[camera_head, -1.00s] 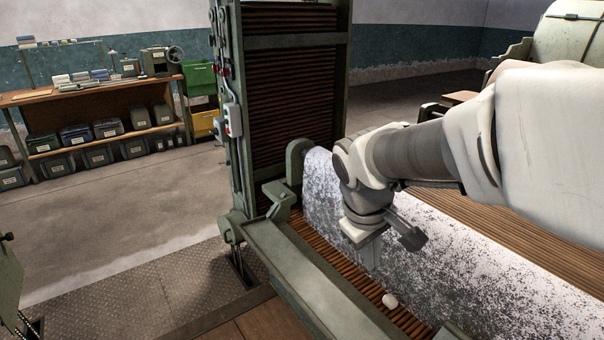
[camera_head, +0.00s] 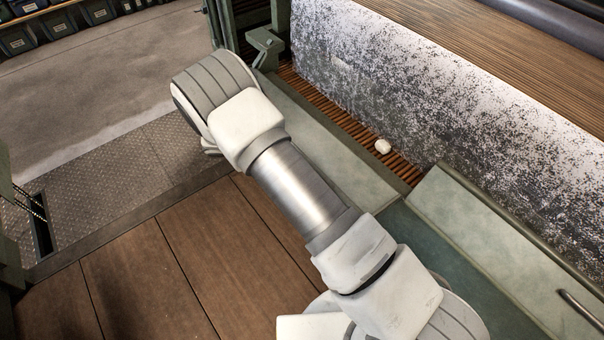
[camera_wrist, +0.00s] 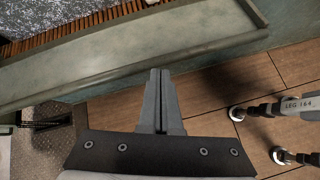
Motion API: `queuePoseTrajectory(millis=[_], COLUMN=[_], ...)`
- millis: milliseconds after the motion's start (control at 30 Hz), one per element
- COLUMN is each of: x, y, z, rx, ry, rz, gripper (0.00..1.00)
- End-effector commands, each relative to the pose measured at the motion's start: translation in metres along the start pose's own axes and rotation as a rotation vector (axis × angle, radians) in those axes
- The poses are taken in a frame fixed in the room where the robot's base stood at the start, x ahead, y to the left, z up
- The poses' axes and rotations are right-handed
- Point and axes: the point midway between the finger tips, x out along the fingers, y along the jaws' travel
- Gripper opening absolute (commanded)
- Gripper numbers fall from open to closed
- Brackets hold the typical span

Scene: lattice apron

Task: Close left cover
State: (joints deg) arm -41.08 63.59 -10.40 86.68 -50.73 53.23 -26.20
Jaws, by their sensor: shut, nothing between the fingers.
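The left cover appears to be the long grey-green panel (camera_head: 345,165) with a raised rim, on the near side of the machine. The slatted strip (camera_head: 330,108) behind it is bare, so the cover looks open. In the wrist view the panel (camera_wrist: 130,62) crosses the upper part of the picture. My gripper (camera_wrist: 160,73) is shut and empty, its tips just below the panel's near edge in that view; whether they touch cannot be told. In the head view my arm crosses the panel's left part and my gripper does not show.
A white lump (camera_head: 383,146) lies on the slats. A second green panel (camera_head: 500,235) with a bar handle (camera_head: 580,308) lies to the right. A speckled white sheet (camera_head: 430,95) rises behind. A green bracket (camera_head: 265,45) stands at the left end. The wooden floor (camera_head: 150,270) in front is clear.

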Motion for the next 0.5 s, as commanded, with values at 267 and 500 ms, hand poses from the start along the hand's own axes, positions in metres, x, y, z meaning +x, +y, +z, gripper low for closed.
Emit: queuePoseTrajectory(millis=[267, 500], x=[0.05, 0.065], y=[-0.019, -0.023], z=[-0.091, -0.108], rx=[-0.275, -0.336], ry=[-0.101, -0.125], rz=[0.107, 0.133], gripper=[0.0, 0.0])
